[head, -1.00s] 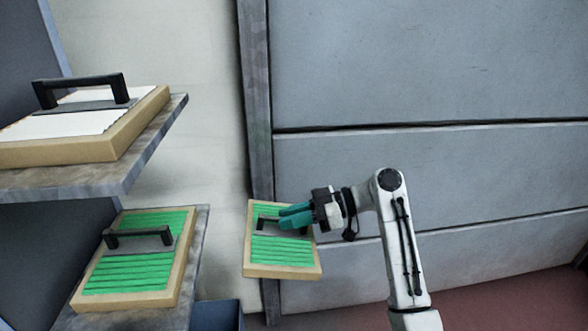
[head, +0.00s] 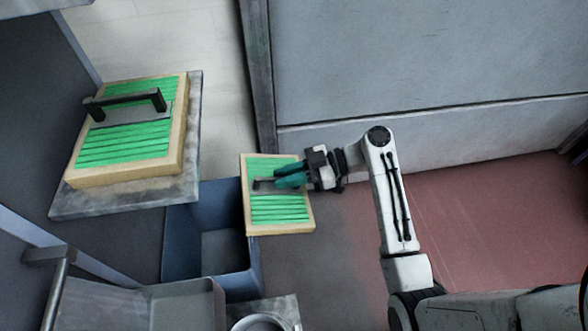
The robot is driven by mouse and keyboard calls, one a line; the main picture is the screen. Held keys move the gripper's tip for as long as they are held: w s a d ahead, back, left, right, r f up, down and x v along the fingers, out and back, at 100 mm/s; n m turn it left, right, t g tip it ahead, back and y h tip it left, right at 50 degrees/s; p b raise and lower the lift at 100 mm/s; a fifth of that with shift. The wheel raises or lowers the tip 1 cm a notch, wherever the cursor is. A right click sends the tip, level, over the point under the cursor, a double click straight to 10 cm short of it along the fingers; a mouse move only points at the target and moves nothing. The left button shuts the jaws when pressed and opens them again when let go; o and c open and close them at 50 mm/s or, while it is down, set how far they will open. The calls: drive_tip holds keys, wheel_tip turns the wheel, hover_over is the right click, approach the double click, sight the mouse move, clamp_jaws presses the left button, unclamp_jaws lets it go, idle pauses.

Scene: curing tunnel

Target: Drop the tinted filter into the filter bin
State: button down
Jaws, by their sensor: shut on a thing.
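A green-tinted filter (head: 278,212) with a wooden-coloured frame and a dark handle hangs from my gripper (head: 286,178). The teal fingers are shut on the handle, partly hiding it. The filter is held roughly flat, its green face up. A blue open-topped bin (head: 250,236), which looks like the filter bin, stands just left of and below it, and its inside looks empty where visible. The filter's left edge overlaps the bin's right rim in the picture; most of it is to the right of the opening. I cannot tell its exact height above the rim.
Another green filter (head: 128,150) with a black handle sits on a grey shelf (head: 75,205) at left. A grey tray-like thing (head: 180,305) and a round metal item (head: 262,323) are in front of the bin. A grey panelled wall (head: 420,60) stands behind; red floor (head: 490,220) is open at right.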

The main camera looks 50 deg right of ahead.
sight(252, 188)
drive_tip(key=b+x, duration=0.5)
drive_tip(key=x, duration=1.6)
drive_tip(key=shift+f, duration=0.45)
drive_tip(key=shift+w+a, duration=0.1)
drive_tip(key=c, duration=1)
unclamp_jaws()
drive_tip(key=v, duration=1)
drive_tip(key=shift+s+d+b, duration=0.25)
drive_tip(key=shift+d+b, duration=0.05)
